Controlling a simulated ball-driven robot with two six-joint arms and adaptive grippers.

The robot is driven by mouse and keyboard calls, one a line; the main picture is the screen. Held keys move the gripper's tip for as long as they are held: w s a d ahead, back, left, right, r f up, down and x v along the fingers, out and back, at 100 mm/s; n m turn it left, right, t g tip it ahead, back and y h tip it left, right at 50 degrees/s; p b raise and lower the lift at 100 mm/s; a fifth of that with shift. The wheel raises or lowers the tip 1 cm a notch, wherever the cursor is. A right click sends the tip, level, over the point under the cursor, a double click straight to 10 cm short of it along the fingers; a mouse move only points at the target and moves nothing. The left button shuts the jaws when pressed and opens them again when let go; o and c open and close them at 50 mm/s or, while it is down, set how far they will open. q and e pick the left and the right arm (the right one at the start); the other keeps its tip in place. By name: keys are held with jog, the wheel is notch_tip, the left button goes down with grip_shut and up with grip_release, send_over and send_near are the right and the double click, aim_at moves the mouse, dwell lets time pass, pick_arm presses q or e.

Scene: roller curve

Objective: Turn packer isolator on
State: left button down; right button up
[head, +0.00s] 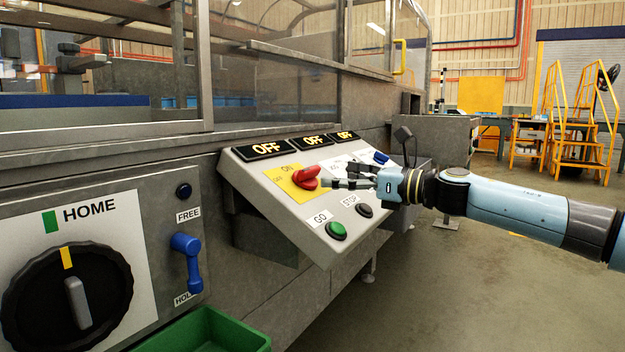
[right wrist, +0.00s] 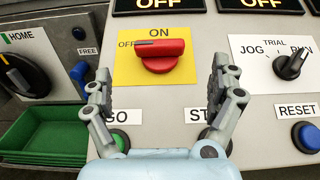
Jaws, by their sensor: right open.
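The packer isolator appears to be the red rotary knob (head: 307,177) on a yellow plate (head: 285,181) on the sloped panel. In the right wrist view the red knob (right wrist: 162,56) lies level, with its dark mark on the left, by the OFF label; ON is printed above it. My right gripper (head: 345,175) is open and empty, just right of the knob in the head view. In the right wrist view its fingers (right wrist: 162,70) stand on either side below the knob, apart from it. My left gripper is not in view.
Three displays (head: 267,149) above the knob read OFF. The green GO button (head: 336,230), the STOP button (head: 364,210), a black JOG/RUN selector (right wrist: 292,65) and the blue RESET button (right wrist: 306,136) are close by. At left are a large black dial (head: 62,300) and a green bin (head: 205,332).

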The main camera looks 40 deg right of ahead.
aim_at(314, 172)
jog(key=shift+r+x, duration=0.2)
jog(key=shift+x, duration=0.95)
jog(key=x, duration=0.4)
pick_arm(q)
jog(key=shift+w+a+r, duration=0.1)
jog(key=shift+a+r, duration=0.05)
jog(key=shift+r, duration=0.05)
pick_arm(e)
jog(key=shift+w+a+f, duration=0.1)
jog(key=shift+w+a, duration=0.1)
jog(key=shift+w, duration=0.25)
